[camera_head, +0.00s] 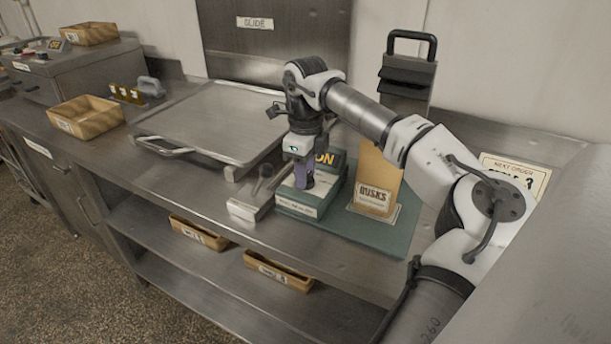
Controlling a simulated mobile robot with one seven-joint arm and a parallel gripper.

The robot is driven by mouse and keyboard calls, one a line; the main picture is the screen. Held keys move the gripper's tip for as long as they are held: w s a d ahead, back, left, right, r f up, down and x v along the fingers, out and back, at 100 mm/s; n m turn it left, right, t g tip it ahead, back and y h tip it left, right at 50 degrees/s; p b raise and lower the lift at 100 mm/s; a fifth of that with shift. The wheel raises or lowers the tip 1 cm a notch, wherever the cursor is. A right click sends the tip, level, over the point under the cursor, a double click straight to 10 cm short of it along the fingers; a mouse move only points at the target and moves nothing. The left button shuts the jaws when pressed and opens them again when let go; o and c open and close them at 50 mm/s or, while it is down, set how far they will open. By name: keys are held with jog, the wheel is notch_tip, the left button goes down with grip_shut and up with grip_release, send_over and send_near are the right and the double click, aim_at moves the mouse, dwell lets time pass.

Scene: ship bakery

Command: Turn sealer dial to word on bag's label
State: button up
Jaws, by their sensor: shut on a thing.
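The sealer (298,208) is a small teal box with a cream top, standing on a green mat on the counter. A dark raised back panel on it shows the letters "ON", partly covered by my arm. My gripper (303,183) points down at the sealer's top and is shut on the dial, which its fingers hide. The dial's pointer and the words around it cannot be read. A tan paper bag (377,165) stands upright to the right of the sealer. Its label (373,198) reads "RUSKS", with a smaller line too fine to read.
A metal bar fixture (250,207) lies just left of the sealer. A large steel lidded plate (210,122) fills the counter's middle. A dark upright holder (406,78) stands behind the bag, and an order card (515,172) is at right. A wooden tray (87,117) is at left.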

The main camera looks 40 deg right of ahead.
jog(key=m+b, duration=0.2)
jog(key=m, duration=0.4)
jog(key=shift+d, duration=0.1)
jog(key=m+b, duration=0.1)
jog(key=m, duration=0.5)
jog(key=shift+m+b, duration=0.3)
dwell(0.3)
jog(key=o, duration=1)
notch_tip(320, 180, up, 14)
jog(key=p, duration=1)
